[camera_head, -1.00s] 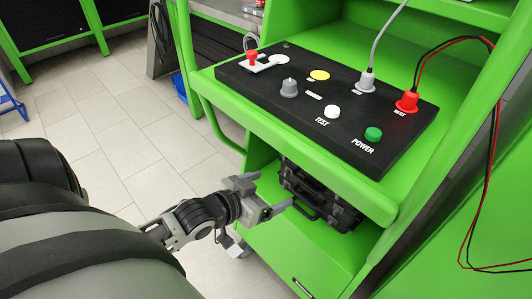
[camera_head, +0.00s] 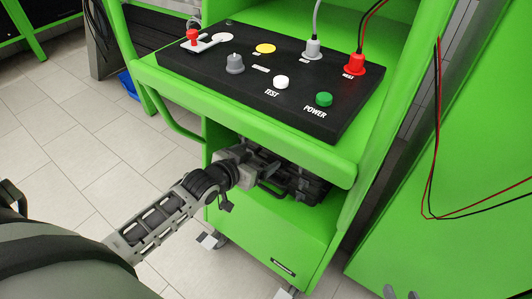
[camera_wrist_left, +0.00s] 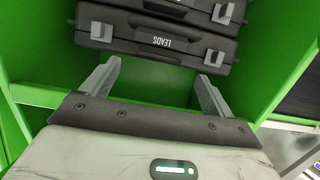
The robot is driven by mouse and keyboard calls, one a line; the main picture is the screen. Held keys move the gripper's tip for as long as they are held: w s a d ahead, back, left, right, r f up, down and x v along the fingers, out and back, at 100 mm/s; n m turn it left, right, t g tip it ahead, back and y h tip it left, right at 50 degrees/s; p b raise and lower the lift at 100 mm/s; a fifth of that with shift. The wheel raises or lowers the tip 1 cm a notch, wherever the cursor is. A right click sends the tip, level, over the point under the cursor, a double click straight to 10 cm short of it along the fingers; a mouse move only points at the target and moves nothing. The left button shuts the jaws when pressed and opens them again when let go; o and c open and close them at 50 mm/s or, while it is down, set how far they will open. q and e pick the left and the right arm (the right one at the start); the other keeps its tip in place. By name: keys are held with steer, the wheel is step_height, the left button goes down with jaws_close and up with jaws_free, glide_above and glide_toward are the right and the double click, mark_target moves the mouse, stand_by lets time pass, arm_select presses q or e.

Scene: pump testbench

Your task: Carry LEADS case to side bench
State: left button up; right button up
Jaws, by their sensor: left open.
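In the head view my left gripper (camera_head: 262,163) is at the shelf opening, left of the case front. My right gripper is not in view.
Another black case (camera_wrist_left: 185,10) lies against the LEADS case. The black control panel (camera_head: 270,75) with buttons and plugs overhangs the shelf. Green shelf walls (camera_wrist_left: 285,60) flank the cases. Red and black cables (camera_head: 432,150) hang at the right. Tiled floor lies open at left.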

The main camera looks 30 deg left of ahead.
mark_target(267, 163)
arm_select(q)
steer(key=shift+b+x, duration=0.45)
steer(key=shift+x, duration=2.2)
arm_select(e)
steer(key=shift+f, duration=0.2)
arm_select(q)
steer(key=shift+c, duration=0.4)
